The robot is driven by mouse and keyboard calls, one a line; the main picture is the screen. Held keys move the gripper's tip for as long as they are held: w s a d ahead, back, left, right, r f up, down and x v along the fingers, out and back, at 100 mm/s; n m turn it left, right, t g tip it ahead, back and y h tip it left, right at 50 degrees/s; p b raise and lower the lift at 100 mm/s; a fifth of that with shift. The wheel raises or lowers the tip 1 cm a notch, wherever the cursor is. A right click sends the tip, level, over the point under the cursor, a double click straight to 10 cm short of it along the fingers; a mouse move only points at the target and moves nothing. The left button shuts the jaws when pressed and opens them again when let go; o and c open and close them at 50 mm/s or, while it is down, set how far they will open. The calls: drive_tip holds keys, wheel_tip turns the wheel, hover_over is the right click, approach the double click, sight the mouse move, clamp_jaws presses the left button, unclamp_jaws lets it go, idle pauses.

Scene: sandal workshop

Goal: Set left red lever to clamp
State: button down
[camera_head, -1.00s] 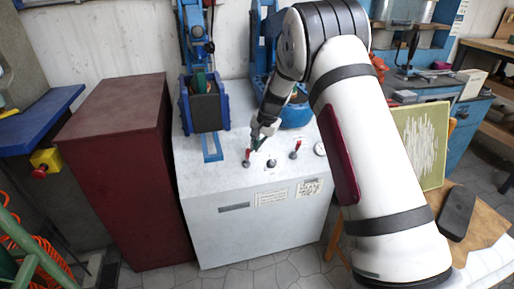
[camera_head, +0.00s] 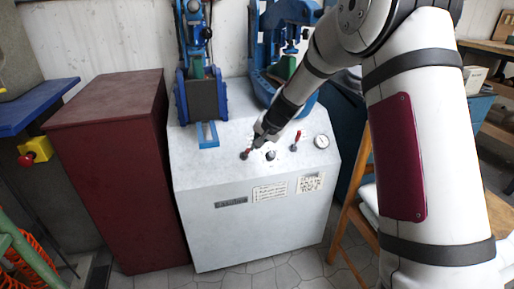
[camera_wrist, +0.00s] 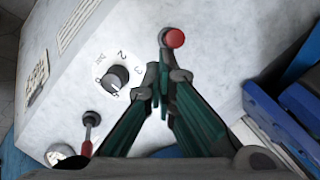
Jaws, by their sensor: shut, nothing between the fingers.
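The left red lever (camera_head: 245,154) stands on the sloping top of the grey machine cabinet (camera_head: 225,175). In the wrist view its round red knob (camera_wrist: 174,38) shows just beyond my fingertips. My gripper (camera_head: 256,144) is shut and empty, close beside the lever on its right in the head view. In the wrist view the green fingers of my gripper (camera_wrist: 164,68) meet near the knob's base; I cannot tell whether they touch it. The lever's shaft is mostly hidden, so its tilt is unclear.
A black dial (camera_wrist: 116,78) and the right red lever (camera_wrist: 88,132) sit beside my gripper. A gauge (camera_head: 321,142) is farther right. Two blue presses stand behind the panel, the left one (camera_head: 180,95) clear of my arm. A dark red cabinet (camera_head: 125,180) stands left.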

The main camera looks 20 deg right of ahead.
drive_tip(key=shift+s+f, duration=0.15)
drive_tip(key=shift+s, duration=0.1)
drive_tip(key=shift+w+p, duration=0.35)
drive_tip(key=shift+w, duration=0.45)
drive_tip(key=d+f+p+v, duration=0.1)
drive_tip(key=d+p+v, duration=0.1)
drive_tip(key=v, duration=0.9)
drive_tip(key=shift+s+d+r+p, duration=0.25)
drive_tip(key=shift+s+p, duration=0.15)
drive_tip(key=shift+p, duration=0.1)
